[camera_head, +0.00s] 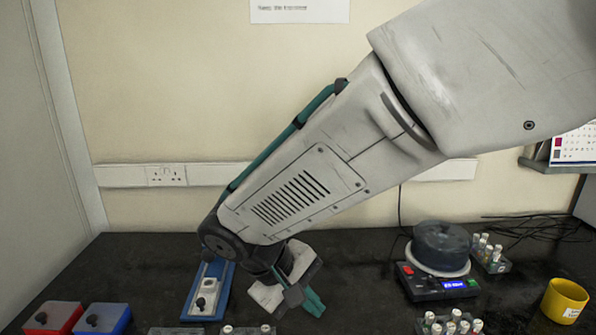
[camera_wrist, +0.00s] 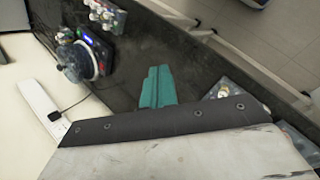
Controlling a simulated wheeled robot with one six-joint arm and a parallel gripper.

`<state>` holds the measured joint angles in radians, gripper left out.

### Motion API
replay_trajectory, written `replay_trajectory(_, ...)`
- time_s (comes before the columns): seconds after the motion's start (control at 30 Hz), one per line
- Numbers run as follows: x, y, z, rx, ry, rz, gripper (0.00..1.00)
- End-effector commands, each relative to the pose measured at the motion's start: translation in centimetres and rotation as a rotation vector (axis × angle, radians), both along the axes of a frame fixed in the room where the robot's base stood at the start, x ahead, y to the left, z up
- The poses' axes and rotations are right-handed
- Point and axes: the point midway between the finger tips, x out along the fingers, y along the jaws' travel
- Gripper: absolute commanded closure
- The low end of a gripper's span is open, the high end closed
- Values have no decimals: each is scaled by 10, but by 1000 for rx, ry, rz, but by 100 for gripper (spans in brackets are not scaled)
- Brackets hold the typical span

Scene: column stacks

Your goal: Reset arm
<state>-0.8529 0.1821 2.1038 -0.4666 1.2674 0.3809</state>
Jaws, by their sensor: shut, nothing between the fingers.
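My gripper (camera_head: 312,301) shows at the lower middle of the head view, at the end of my arm, over the black bench (camera_head: 362,262). Its teal fingers are together with nothing between them. In the wrist view my gripper (camera_wrist: 158,82) points out over the dark bench top, shut and empty. My arm reaches down from the upper right of the head view and hides part of the wall and bench.
Left of my gripper are a blue tray (camera_head: 222,294), a red box (camera_head: 53,317) and a blue box (camera_head: 106,318). To the right stand a device with a dark round top (camera_head: 441,247), vial racks (camera_head: 450,325) and a yellow mug (camera_head: 565,300). Bare bench lies between.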

Motion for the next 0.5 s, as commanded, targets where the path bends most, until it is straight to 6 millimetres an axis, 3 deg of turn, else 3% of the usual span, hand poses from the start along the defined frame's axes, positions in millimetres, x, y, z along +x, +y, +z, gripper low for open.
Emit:
replay_trajectory(0.03,-7,-27,12,43,32,-39,100)
replay_trajectory(0.2,-40,-96,36,197,118,-138,100)
replay_trajectory(0.5,-108,-181,59,478,74,-367,100)
